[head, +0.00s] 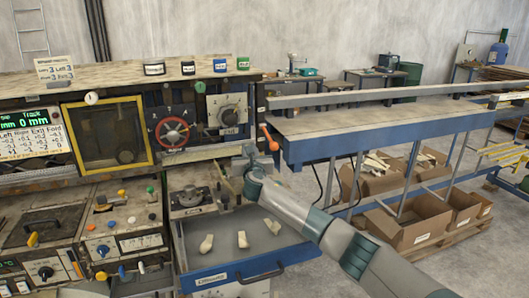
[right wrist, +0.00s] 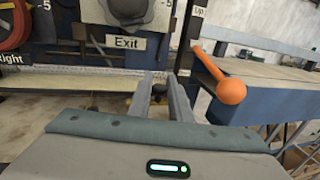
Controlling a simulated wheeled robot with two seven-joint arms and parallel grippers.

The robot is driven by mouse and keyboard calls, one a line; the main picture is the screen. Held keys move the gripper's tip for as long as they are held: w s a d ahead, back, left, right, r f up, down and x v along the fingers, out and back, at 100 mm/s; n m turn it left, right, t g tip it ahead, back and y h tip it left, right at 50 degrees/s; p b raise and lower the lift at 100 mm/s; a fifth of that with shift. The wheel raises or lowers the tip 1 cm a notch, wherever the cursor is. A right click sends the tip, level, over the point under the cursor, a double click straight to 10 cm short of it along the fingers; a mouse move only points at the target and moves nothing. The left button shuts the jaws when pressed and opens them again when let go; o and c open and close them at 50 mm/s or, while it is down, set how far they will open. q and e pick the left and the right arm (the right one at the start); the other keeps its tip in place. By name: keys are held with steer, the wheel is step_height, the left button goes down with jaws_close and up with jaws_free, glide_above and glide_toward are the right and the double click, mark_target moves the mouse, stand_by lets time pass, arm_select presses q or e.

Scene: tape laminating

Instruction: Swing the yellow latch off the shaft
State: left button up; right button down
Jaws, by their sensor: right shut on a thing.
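My right gripper (head: 246,152) reaches in front of the machine, below the Exit dial. In the right wrist view its two fingers (right wrist: 160,88) are closed around a small dark knob (right wrist: 158,91). A bit of yellow (right wrist: 127,101) shows beside and below the knob, seemingly the yellow latch. In the head view a slim dull-yellow bar (head: 227,179) lies just left of my right gripper, angled down to the right. The gripper and wrist hide its upper right surroundings. I cannot make out the shaft clearly. My left gripper is not in view.
An orange ball-ended lever (head: 269,139) stands close right of my gripper, also seen in the right wrist view (right wrist: 231,92). A red handwheel (head: 172,130) is at the left. An open drawer (head: 215,262) with several pale pieces lies below. A blue-edged table (head: 390,133) extends right.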

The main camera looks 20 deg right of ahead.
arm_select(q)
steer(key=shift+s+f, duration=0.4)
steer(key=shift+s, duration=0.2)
arm_select(e)
steer(key=shift+w+r+m+g+h, duration=0.1)
steer(key=shift+w+m+g+h, duration=0.15)
steer(key=shift+m+h, duration=0.35)
steer(key=shift+w+m+g+h, duration=0.1)
steer(key=shift+m+g+h, duration=0.2)
steer(key=shift+h, duration=0.5)
arm_select(q)
steer(key=shift+b, duration=0.3)
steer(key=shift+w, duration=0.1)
arm_select(e)
steer(key=c, duration=1.9)
jaws_free()
steer(key=shift+c, duration=0.2)
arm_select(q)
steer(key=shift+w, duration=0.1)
arm_select(e)
steer(key=shift+w, duration=0.1)
